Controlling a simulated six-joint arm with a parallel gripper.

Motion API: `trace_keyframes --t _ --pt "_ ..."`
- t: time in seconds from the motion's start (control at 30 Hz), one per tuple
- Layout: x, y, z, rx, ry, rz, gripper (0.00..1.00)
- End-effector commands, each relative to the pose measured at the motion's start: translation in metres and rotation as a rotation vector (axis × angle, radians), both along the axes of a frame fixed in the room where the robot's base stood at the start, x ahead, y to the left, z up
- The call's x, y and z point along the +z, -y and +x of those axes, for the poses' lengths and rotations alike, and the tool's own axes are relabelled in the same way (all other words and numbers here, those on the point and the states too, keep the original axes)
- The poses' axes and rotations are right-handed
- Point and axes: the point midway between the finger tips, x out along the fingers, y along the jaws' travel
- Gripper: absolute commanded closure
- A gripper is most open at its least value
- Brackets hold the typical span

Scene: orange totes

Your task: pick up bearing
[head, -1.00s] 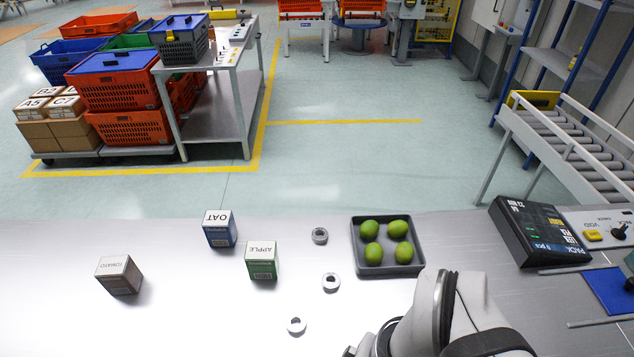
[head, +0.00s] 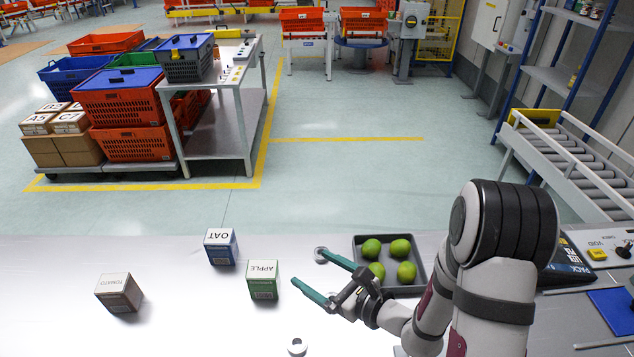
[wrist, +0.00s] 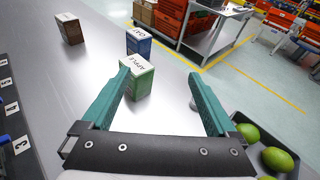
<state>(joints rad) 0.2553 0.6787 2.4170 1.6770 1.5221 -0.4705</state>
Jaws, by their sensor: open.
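Two ring-shaped metal bearings show on the bench in the head view. The far bearing (head: 320,254) is partly covered by one fingertip of my gripper. The near bearing (head: 297,346) lies at the bottom edge, apart from the gripper. A third bearing, between these two earlier, is hidden behind my gripper or arm. My gripper (head: 307,267) is open, with teal fingers pointing left towards the green APPLE box (head: 263,280). In the wrist view, the open gripper (wrist: 158,73) frames that box, and a small grey shape, possibly a bearing, shows beside the right finger.
A dark tray (head: 419,285) with green fruit stands close behind my arm. A blue OAT box (head: 221,248) and brown TOMATO box (head: 118,293) stand to the left. A black panel (head: 566,260) is at right. The bench's left front is clear.

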Motion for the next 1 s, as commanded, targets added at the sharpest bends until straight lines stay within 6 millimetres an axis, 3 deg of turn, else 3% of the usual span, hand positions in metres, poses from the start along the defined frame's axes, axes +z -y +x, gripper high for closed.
trace_keyframes --t 0.03,0.1,0.2,0.5,1.0 --pt "-0.032 0.026 0.01 -0.138 -0.059 0.007 0.07" --pt "-0.063 0.055 0.016 -0.284 -0.108 -0.003 0.07" --pt "-0.083 0.073 0.02 -0.374 -0.139 -0.016 0.07" --pt "-0.113 0.048 0.083 -0.38 -0.139 -0.017 0.07" --pt "-0.143 0.021 0.148 -0.38 -0.141 -0.017 0.07"
